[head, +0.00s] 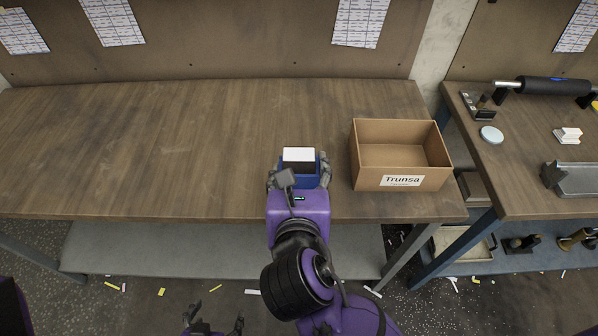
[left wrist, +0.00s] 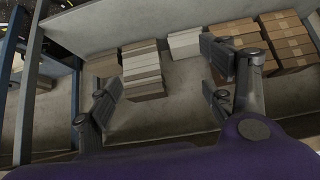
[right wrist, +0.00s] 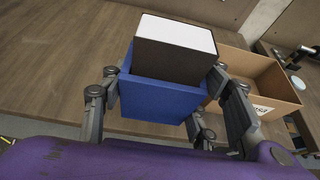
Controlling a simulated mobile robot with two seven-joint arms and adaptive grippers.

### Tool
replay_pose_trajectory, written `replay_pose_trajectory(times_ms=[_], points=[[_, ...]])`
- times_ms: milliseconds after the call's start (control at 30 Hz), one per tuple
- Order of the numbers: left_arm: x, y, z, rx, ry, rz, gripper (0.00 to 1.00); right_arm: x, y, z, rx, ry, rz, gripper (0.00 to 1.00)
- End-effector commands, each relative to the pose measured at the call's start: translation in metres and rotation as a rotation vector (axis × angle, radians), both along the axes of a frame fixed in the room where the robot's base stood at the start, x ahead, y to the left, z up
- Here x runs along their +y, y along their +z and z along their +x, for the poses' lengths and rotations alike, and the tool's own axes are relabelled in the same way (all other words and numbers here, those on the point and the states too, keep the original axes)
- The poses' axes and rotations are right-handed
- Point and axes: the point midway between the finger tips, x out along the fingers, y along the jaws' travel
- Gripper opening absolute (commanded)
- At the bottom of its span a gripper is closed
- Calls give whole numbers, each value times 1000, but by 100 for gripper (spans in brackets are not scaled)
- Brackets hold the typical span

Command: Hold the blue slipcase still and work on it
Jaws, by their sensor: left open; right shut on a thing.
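The blue slipcase (head: 299,181) is at the front of the wooden table, upright with its opening upward. A dark block with a white top (head: 299,155) sits in it and sticks out above the rim. In the right wrist view the slipcase (right wrist: 160,100) and the block (right wrist: 176,58) show close up. My right gripper (head: 298,175) is shut on the slipcase, one finger on each side. My left gripper (head: 212,327) is low at the bottom edge of the head view, well away from the slipcase. In the left wrist view it (left wrist: 163,82) is open and empty.
An open cardboard box (head: 401,183) marked "Trunsa" stands just right of the slipcase. The wooden table (head: 150,150) is clear to the left. A second bench (head: 520,185) with tools is at the right. Stacked cartons (left wrist: 143,75) show in the left wrist view.

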Motion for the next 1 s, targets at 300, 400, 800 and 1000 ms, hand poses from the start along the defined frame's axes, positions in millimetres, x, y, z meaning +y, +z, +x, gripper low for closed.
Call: replay_pose_trajectory(times_ms=[300, 400, 800, 1000], points=[[-3, 9, 12, -24, 2, -6, 74, 0, -11, 16, -4, 1, -2, 30], [-3, 10, 13, -27, 2, -6, 74, -1, -14, 20, -4, -1, -1, 30], [2, 11, 5, -18, -2, 4, 74, 0, -30, 39, -3, -1, -1, 30], [3, 12, 5, -18, -3, 6, 74, 0, -38, 48, -3, -1, -1, 30]])
